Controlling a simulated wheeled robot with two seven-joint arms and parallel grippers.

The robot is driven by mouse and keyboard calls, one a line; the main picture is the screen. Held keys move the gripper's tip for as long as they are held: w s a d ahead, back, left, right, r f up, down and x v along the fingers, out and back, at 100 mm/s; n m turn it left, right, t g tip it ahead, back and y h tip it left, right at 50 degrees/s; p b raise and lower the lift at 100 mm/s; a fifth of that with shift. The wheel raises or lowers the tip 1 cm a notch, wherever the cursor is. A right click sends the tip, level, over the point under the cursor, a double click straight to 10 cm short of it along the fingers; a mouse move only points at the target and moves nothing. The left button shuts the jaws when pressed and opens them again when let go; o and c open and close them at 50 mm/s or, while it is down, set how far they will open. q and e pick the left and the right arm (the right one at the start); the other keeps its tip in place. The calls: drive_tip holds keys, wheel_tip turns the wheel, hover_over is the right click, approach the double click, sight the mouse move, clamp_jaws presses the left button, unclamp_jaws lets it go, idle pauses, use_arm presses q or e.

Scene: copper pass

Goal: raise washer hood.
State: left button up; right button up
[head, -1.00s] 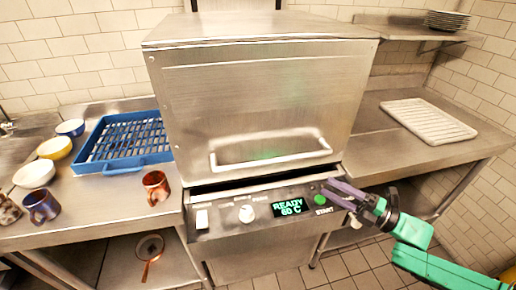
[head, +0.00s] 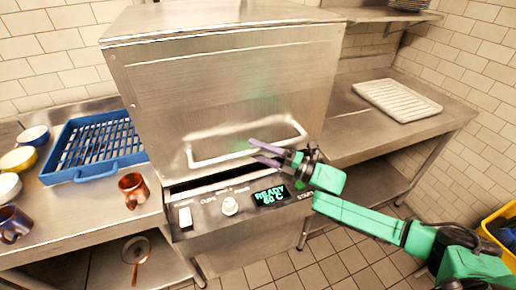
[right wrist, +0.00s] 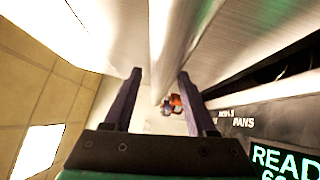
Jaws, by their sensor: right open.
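The washer hood (head: 230,90) is a steel box, down with its lower edge just above the control panel (head: 240,202). Its bar handle (head: 215,160) runs across the lower front. My right gripper (head: 252,151) is open at the right part of the handle. In the right wrist view the handle (right wrist: 172,45) runs between the two open fingers (right wrist: 160,95); I cannot tell whether they touch it. The panel display reads READY 60 C. My left gripper is not in view.
A blue rack (head: 98,145) and a copper mug (head: 133,190) stand on the left counter, with several bowls and a blue mug (head: 12,224). A white ribbed tray (head: 397,100) lies on the right counter. A yellow bin (head: 500,225) is at the right edge.

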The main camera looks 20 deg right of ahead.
drive_tip(key=shift+w+a+f, duration=0.1)
clamp_jaws()
idle(1.3)
